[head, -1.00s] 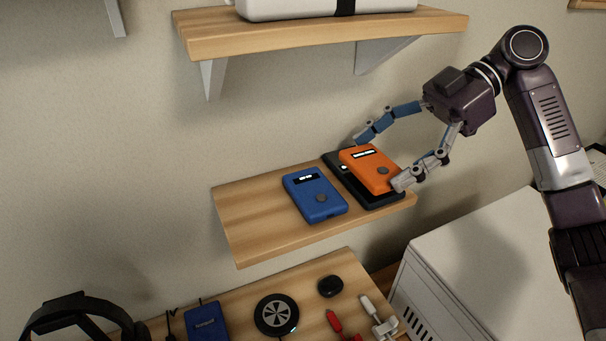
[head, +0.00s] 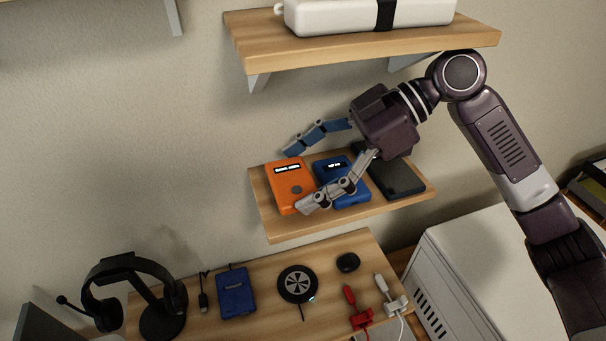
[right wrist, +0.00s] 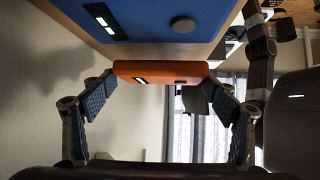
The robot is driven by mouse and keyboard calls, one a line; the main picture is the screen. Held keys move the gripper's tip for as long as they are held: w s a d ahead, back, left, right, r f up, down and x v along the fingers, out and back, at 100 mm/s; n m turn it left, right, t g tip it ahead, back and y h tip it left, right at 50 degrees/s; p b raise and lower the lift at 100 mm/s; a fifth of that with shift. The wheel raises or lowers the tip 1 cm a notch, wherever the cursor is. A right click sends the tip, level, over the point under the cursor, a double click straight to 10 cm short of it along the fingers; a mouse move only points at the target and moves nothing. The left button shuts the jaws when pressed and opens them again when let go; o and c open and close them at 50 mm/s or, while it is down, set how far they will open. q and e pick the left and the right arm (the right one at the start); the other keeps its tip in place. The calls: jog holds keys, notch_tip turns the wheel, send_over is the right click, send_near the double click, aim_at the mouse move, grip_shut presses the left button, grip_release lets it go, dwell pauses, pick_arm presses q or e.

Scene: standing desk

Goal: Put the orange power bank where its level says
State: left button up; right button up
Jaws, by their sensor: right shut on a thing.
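The orange power bank (head: 284,189) is over the left end of the small wall shelf (head: 283,229), left of the blue power bank (head: 351,198). It has a lit display strip and a round button; I cannot read its level surely. My right gripper (head: 301,176) is shut on it, and in the right wrist view the orange power bank (right wrist: 160,70) sits between the fingertips. Whether it touches the shelf is unclear. The blue one also shows close in the right wrist view (right wrist: 150,18). My left gripper is out of view.
An upper shelf (head: 340,55) with a white case (head: 345,16) hangs above. Below, a wooden surface (head: 265,322) holds a headset (head: 160,290), a blue device (head: 236,293), a round charger (head: 298,284), a black puck (head: 347,262) and cables. A white cabinet (head: 480,260) stands right.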

jog(key=shift+d+f+p, duration=0.1)
jog(key=shift+f+p, duration=0.2)
jog(key=shift+f, duration=0.65)
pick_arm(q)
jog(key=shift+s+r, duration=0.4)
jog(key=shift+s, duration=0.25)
pick_arm(e)
jog(key=shift+f, duration=0.2)
jog(key=o, duration=1.3)
jog(key=shift+o, duration=0.2)
jog(key=b+v, duration=0.3)
jog(key=v, duration=0.8)
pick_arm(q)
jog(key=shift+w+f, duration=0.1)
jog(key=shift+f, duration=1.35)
pick_arm(e)
jog(key=shift+w+d+r, duration=0.1)
jog(key=shift+d+r, duration=0.25)
jog(key=shift+r, duration=0.05)
